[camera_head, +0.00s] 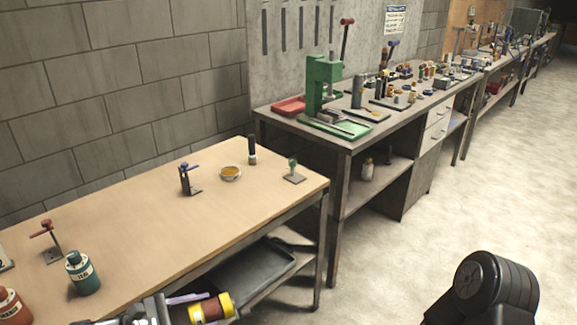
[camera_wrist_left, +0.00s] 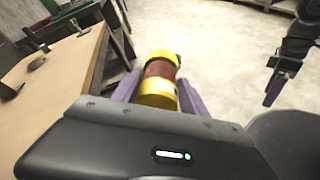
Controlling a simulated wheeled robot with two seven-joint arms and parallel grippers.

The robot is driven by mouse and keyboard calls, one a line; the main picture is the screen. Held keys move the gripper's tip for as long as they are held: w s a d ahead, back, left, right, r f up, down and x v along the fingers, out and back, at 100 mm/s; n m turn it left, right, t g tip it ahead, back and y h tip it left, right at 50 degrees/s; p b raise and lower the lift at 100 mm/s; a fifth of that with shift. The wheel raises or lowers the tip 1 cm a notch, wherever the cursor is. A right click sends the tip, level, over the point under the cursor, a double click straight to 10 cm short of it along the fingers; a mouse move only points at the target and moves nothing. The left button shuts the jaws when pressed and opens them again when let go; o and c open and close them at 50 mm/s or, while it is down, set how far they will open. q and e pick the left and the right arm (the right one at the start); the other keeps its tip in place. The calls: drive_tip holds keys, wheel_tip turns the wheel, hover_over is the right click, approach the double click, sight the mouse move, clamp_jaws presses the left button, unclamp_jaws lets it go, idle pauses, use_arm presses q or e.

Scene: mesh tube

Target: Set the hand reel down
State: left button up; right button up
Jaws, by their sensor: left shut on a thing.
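The hand reel (camera_head: 211,308) is a yellow cylinder with a dark red wound middle, low in the head view. It also shows in the left wrist view (camera_wrist_left: 160,75). My left gripper (camera_head: 196,304) is shut on it, with a purple finger on each side in the left wrist view (camera_wrist_left: 158,92). The reel is held in front of the wooden table's (camera_head: 130,215) near edge, not over its top. My right gripper (camera_wrist_left: 273,90) shows at the right of the left wrist view, apart from the reel; its opening is unclear.
On the table stand a green bottle (camera_head: 82,273), a red bottle (camera_head: 12,306), a black stand (camera_head: 188,180), a small bowl (camera_head: 230,173) and a black cylinder (camera_head: 252,150). The table's middle is bare. A workbench (camera_head: 345,150) with a green press (camera_head: 322,88) adjoins behind.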

use_arm(q)
drive_tip(key=shift+s+a+r, duration=0.1)
drive_tip(key=shift+a+r, duration=0.05)
drive_tip(key=shift+r, duration=0.4)
drive_tip(key=shift+f, duration=0.1)
drive_tip(key=f, duration=0.2)
drive_tip(key=s+f, duration=0.1)
drive_tip(key=f, duration=0.2)
drive_tip(key=shift+s, duration=0.2)
